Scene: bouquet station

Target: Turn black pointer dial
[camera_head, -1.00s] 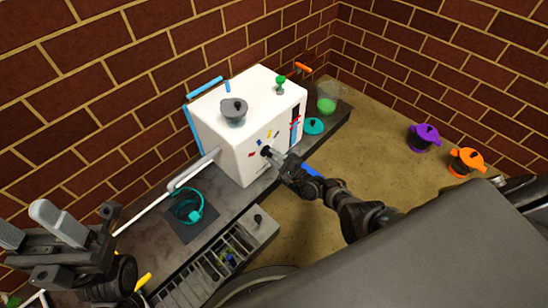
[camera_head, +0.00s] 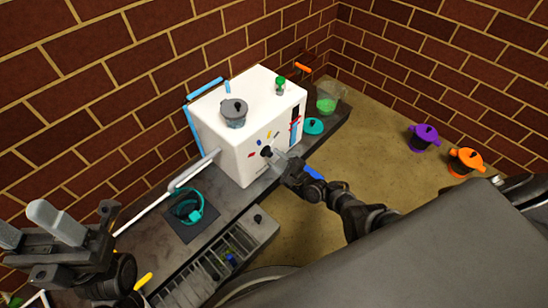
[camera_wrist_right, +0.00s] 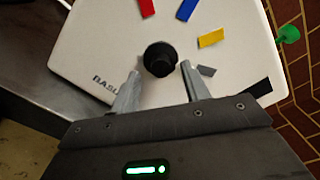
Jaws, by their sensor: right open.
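The black pointer dial (camera_wrist_right: 160,60) is on the front face of a white box machine (camera_head: 238,158), with red, blue, yellow and grey marks around it. In the head view the dial (camera_head: 266,151) shows at the tips of my right gripper (camera_head: 277,154). In the right wrist view my right gripper (camera_wrist_right: 158,78) is open, with one finger on each side of the dial and small gaps showing. Which way the pointer faces is hard to tell. My left gripper (camera_head: 56,222) is at the lower left, fingers apart, away from the machine.
A grey lidded pot (camera_head: 234,113) and a green knob (camera_head: 280,84) are on top of the machine. A teal pot (camera_head: 188,208) sits on a dark pad. A clear jug (camera_head: 327,97) with green contents stands behind. Purple (camera_head: 425,138) and orange (camera_head: 465,162) pots stand at the right.

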